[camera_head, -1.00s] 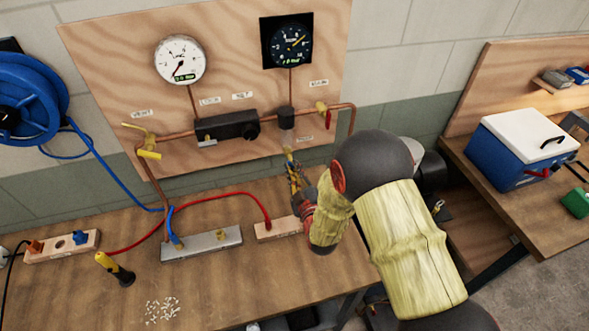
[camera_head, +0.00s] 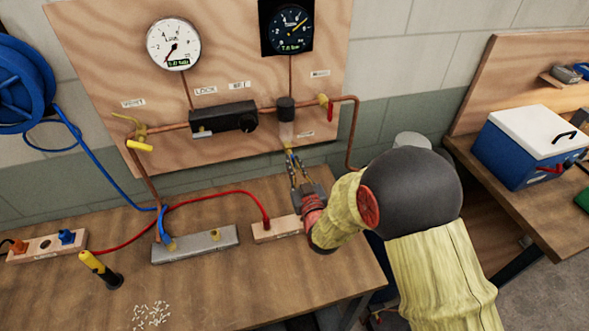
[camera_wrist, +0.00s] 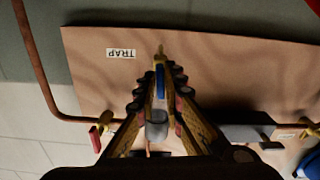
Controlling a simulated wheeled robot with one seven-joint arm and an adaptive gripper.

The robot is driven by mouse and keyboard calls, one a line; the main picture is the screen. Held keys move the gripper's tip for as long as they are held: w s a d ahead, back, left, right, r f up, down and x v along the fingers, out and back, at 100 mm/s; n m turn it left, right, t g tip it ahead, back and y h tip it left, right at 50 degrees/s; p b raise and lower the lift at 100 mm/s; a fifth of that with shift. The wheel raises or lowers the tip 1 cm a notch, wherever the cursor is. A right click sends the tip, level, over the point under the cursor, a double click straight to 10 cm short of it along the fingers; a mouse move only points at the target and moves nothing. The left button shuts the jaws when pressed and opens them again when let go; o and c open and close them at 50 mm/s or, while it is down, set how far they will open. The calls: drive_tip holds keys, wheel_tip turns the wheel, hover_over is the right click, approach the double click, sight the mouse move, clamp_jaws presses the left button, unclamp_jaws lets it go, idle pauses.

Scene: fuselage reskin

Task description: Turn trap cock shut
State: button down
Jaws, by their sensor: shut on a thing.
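The trap (camera_head: 286,130), a clear bowl with a dark cap, hangs on the copper pipe below the right gauge. The trap cock is at its lower end, with a yellow stem tip (camera_head: 289,148). In the wrist view, the grey bowl (camera_wrist: 157,125) and the cock's blue handle (camera_wrist: 160,80) lie between the fingers, and the brass-coloured tip points to the picture's top. My gripper (camera_head: 291,157) reaches up from below, shut on the trap cock; it also shows in the wrist view (camera_wrist: 160,78). In the head view the fingers hide most of the cock.
A red-handled valve (camera_head: 326,104) sits right of the trap, and a yellow-handled valve (camera_head: 139,145) at the left. A dark regulator (camera_head: 224,118) lies between them. Below are a wooden block (camera_head: 277,230) with a red hose and a grey manifold (camera_head: 195,245).

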drive_tip(key=shift+m+b, duration=0.35)
drive_tip(key=shift+m, duration=0.25)
drive_tip(key=c, duration=2)
unclamp_jaws()
drive_tip(key=shift+o, duration=0.2)
drive_tip(key=v, duration=1.2)
